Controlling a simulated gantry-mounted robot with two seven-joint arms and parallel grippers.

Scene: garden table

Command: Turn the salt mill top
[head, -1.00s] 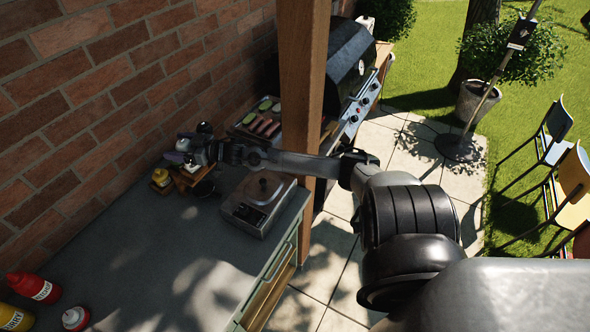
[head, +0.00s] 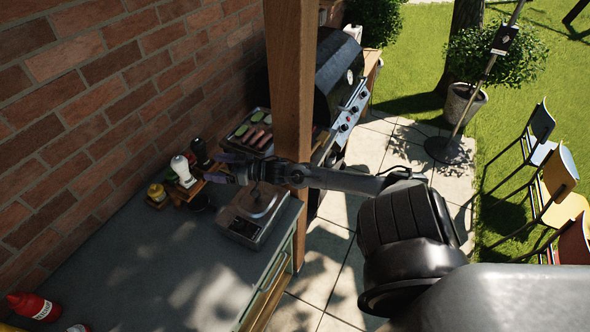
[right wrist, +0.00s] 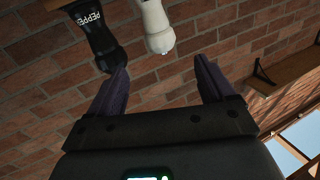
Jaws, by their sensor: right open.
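The white mill, which I take as the salt mill (head: 181,168), stands upright in a small wooden rack near the brick wall. It also shows in the right wrist view (right wrist: 157,26), beyond my fingertips and roughly in line with the gap between them. The black pepper mill (head: 200,151) stands beside it, and its "PEPPER" lettering shows in the right wrist view (right wrist: 93,35). My right gripper (head: 222,168) is open and empty, just right of the white mill and apart from it. My left gripper is not in view.
A yellow-lidded jar (head: 157,193) stands left of the mills. A tray of food (head: 252,136) lies beyond. The counter's middle is clear.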

